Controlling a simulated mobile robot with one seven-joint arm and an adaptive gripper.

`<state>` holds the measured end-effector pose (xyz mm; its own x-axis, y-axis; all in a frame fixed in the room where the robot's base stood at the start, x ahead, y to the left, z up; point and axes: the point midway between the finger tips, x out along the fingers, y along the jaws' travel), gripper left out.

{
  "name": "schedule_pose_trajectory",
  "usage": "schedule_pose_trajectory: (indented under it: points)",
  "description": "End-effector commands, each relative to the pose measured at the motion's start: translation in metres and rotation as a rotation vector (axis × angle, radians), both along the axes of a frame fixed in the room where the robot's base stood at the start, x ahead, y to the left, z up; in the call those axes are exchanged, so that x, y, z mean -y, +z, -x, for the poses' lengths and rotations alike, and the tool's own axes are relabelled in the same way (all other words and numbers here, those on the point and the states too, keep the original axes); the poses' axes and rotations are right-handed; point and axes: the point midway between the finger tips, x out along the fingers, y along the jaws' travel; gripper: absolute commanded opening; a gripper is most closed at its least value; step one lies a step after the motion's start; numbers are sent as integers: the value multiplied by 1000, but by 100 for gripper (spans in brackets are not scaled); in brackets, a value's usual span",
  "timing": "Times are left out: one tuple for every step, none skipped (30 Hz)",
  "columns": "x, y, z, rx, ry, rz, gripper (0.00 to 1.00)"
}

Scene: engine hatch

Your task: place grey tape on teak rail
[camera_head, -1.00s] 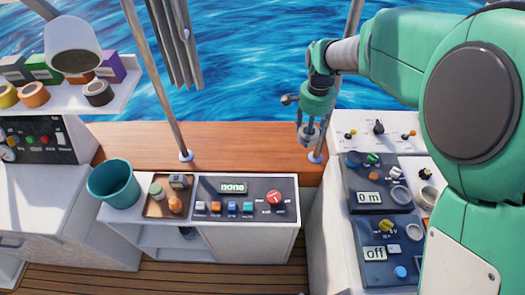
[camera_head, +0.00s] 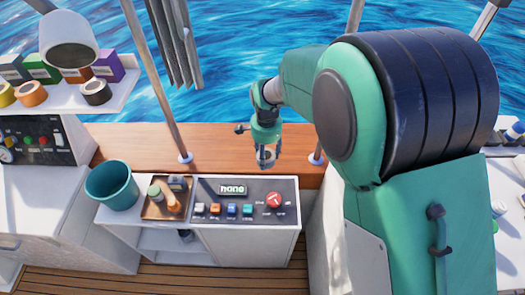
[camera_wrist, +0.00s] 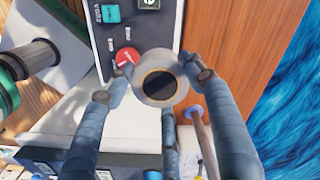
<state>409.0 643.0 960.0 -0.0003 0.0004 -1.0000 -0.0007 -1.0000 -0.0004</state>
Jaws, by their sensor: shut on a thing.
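The grey tape (camera_wrist: 163,78) is a ring with a dark centre, held between the fingers of my gripper (camera_wrist: 160,84) in the wrist view. In the head view my gripper (camera_head: 267,156) hangs over the teak rail (camera_head: 225,145), with the grey tape (camera_head: 266,157) partly hidden between its fingers. The teak rail also runs along the right of the wrist view (camera_wrist: 245,55). I cannot tell the exact height of the tape above the rail.
A control panel (camera_head: 245,203) with a red knob (camera_head: 275,200) stands in front of the rail. Posts (camera_head: 187,157) rise from the rail on either side of my gripper. A teal bucket (camera_head: 112,186) and a small tray (camera_head: 152,209) stand left. The rail between the posts looks clear.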

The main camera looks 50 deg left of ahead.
Motion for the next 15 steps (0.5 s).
schedule_pose_trajectory:
  points:
    - [1, -22, 1, -3, 0, 6, 25]
    - [1, -33, 1, -3, 0, 5, 25]
    - [1, -46, 0, -2, 0, 4, 25]
    - [1, -55, 0, -2, 0, 3, 25]
    - [1, -64, 0, -2, 0, 3, 25]
    - [0, -74, 0, -1, 0, 2, 25]
    - [0, -81, 0, -1, 0, 2, 25]
    - [0, -87, 0, -1, 0, 2, 25]
    - [0, -95, 0, 0, 0, 1, 25]
    - [0, -100, 0, -1, 0, 1, 25]
    - [0, -104, 0, -1, 0, 1, 25]
    - [0, -108, 0, 0, 0, 0, 25]
    - [0, -111, 0, 0, 0, -1, 25]
    - [-1, -113, -1, 1, 0, -1, 25]
    - [-1, -115, -1, 1, 0, -1, 25]
